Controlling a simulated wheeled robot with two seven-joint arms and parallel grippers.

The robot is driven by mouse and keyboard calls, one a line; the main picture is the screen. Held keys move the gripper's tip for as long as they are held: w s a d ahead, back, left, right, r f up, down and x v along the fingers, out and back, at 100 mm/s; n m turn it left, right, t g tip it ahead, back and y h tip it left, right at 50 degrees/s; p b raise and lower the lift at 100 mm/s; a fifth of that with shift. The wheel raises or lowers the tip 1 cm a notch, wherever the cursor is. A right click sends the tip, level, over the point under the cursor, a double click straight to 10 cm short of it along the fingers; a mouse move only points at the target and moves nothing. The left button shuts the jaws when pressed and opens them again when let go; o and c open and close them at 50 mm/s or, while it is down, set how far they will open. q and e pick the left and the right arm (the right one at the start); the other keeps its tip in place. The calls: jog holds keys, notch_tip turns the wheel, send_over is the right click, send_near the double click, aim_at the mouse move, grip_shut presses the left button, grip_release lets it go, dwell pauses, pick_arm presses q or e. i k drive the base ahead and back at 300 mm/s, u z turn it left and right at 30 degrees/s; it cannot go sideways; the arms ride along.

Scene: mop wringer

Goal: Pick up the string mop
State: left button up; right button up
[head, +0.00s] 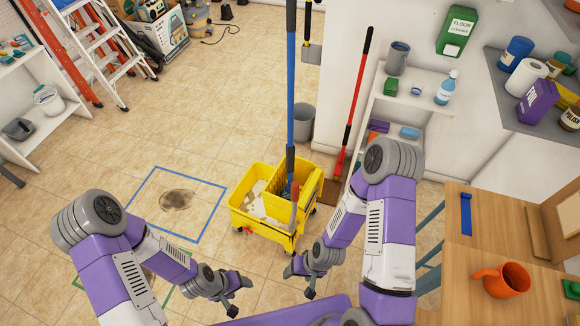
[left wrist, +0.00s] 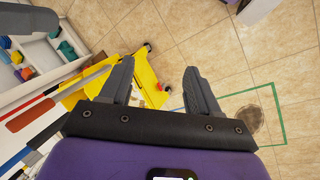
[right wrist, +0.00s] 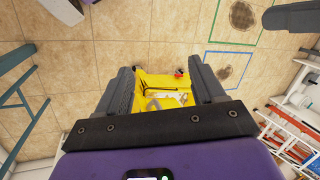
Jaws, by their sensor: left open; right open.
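The string mop (head: 291,82) stands upright with its long blue handle rising from the yellow wringer bucket (head: 279,237). Its blue strands are partly hidden inside the bucket. My left gripper (head: 240,297) is open and empty, low in front of the bucket and to its left. My right gripper (head: 299,283) is open and empty, just in front of the bucket, apart from the mop. The bucket also shows beyond the jaws in the left wrist view (left wrist: 146,76) and between the jaws in the right wrist view (right wrist: 163,82).
A red-handled broom (head: 356,105) leans by the shelf behind the bucket. A grey bin (head: 303,122) stands behind it.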

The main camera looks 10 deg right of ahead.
aim_at(291, 5)
jog(key=u, duration=1.4)
jog(key=i, duration=1.05)
jog(key=z, duration=1.4)
